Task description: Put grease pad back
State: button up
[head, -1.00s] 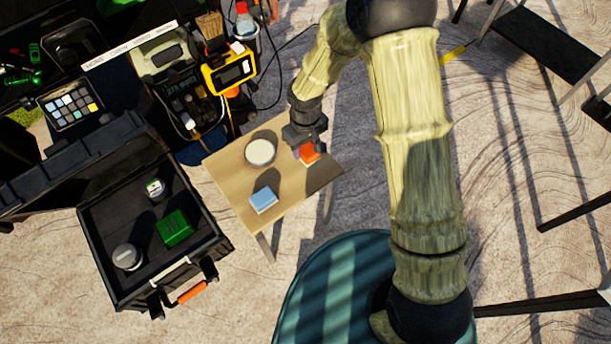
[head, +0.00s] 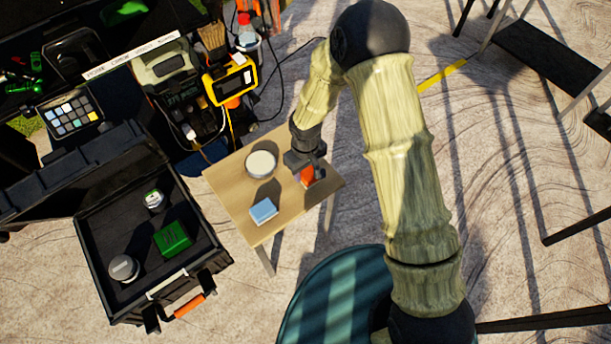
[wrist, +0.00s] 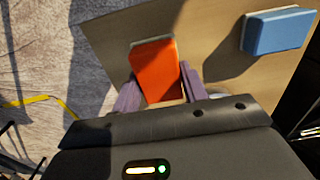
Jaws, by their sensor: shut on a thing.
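An orange pad (head: 306,176) is at the right end of the small wooden table (head: 232,203). In the wrist view the orange pad (wrist: 155,72) sits between my two purple-grey fingers. My gripper (wrist: 158,88) is shut on it from both sides; in the head view my gripper (head: 310,171) partly covers it. Whether the pad touches the tabletop or is slightly above it I cannot tell. A blue pad (head: 263,210) with a pale edge lies on the table's near side, and shows at upper right in the wrist view (wrist: 278,31). No label tells which pad is for grease.
A round pale-topped tin (head: 261,163) stands on the table, left of my gripper. An open black case (head: 140,222) with a green box (head: 173,238) and round containers is at left. The cart with a yellow meter (head: 231,80) is behind. The table's middle is bare.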

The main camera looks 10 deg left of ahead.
aim_at(305, 177)
jog(key=shift+f+b, duration=0.5)
jog(key=shift+f, duration=1.35)
jog(key=shift+f, duration=0.15)
jog(key=o, duration=1)
jog(key=shift+c, duration=0.2)
notch_tip(305, 177, up, 12)
jog(key=p, duration=0.3)
